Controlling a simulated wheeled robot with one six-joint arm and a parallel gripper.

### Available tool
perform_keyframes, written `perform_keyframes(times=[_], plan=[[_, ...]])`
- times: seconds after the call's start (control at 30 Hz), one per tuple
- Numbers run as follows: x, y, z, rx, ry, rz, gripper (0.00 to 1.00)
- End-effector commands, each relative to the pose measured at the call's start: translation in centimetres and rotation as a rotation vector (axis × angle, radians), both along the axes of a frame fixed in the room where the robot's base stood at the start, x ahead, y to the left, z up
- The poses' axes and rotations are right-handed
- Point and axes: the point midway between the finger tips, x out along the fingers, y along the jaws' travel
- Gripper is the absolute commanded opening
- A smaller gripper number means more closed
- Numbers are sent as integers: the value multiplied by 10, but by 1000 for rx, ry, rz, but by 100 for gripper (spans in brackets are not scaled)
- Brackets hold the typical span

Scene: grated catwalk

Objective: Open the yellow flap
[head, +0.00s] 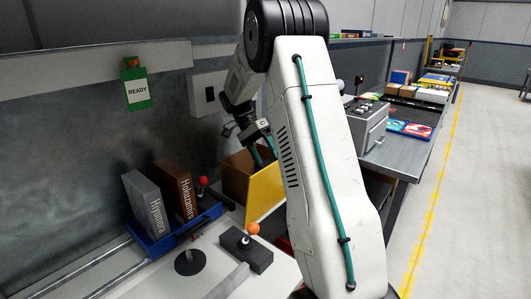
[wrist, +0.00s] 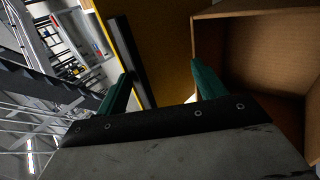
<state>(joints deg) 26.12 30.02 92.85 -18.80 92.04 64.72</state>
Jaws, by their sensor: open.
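The yellow flap (head: 264,192) is the upright front panel of an open brown box (head: 236,168) in the head view. In the wrist view the flap (wrist: 163,40) fills the upper middle, with a dark strip along its left side. The box's bare brown inside (wrist: 265,60) lies to the right of it. My gripper (head: 262,152) is at the top of the box, close to the flap, partly hidden by my arm. In the wrist view its two green fingers (wrist: 163,85) are apart, and part of the flap shows between them. I cannot tell whether they touch it.
A blue tray (head: 160,243) with two books (head: 160,200) stands left of the box. A dark block with an orange knob (head: 252,229) is in front. A grey control box (head: 364,125) sits on a bench at right. The floor (head: 475,190) is clear at far right.

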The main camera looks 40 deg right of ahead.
Motion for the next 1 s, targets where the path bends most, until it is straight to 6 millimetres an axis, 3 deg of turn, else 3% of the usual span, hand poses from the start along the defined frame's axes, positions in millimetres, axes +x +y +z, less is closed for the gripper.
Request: perform_keyframes(times=[0.03,0.37,0.5,0.8,1.0], plan=[[0,3,-7,9,0,-2,53],[3,3,-4,8,-1,-1,49],[14,3,9,7,-3,0,33],[43,4,50,2,-4,0,33],[48,5,60,2,-2,0,33]])
